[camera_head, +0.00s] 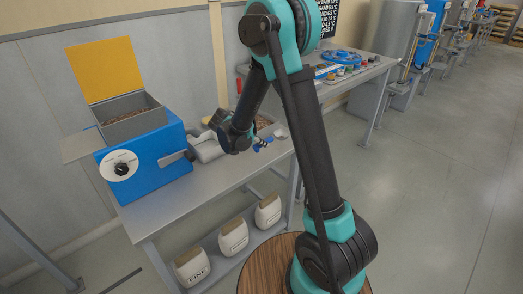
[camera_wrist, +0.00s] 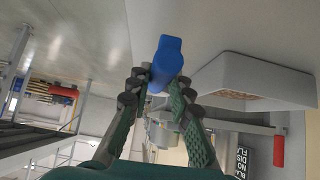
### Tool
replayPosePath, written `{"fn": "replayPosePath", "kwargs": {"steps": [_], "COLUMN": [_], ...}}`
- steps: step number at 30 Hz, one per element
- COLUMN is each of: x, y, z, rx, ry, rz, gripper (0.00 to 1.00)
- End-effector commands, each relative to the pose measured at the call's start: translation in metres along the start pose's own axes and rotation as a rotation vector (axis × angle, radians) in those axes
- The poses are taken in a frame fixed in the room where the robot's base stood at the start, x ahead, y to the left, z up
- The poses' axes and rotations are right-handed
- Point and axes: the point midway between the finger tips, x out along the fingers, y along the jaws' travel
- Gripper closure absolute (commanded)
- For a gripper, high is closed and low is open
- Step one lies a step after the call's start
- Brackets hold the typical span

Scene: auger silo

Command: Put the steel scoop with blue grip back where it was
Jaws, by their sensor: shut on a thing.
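The steel scoop with blue grip shows in the head view as a blue grip (camera_head: 262,144) with a grey steel part (camera_head: 280,134) at its right, low over or on the bench. In the wrist view the blue grip (camera_wrist: 165,62) stands between the two fingers of my gripper (camera_wrist: 152,82), which is shut on it. I cannot tell whether the scoop touches the bench.
The grey bench (camera_head: 225,172) holds a blue machine (camera_head: 150,160) with an open yellow lid at the left. A grey tray of grain (camera_wrist: 255,82) is beside the grip in the wrist view. White containers (camera_head: 233,236) stand on the lower shelf.

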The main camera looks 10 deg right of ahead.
Motion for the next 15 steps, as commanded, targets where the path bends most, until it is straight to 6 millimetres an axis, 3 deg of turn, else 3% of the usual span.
{"fn": "replayPosePath", "kwargs": {"steps": [15], "x": [0.027], "y": [0.0], "z": [0.028], "rx": [0.0], "ry": [0.0], "rz": [0.0], "gripper": [1.0]}}
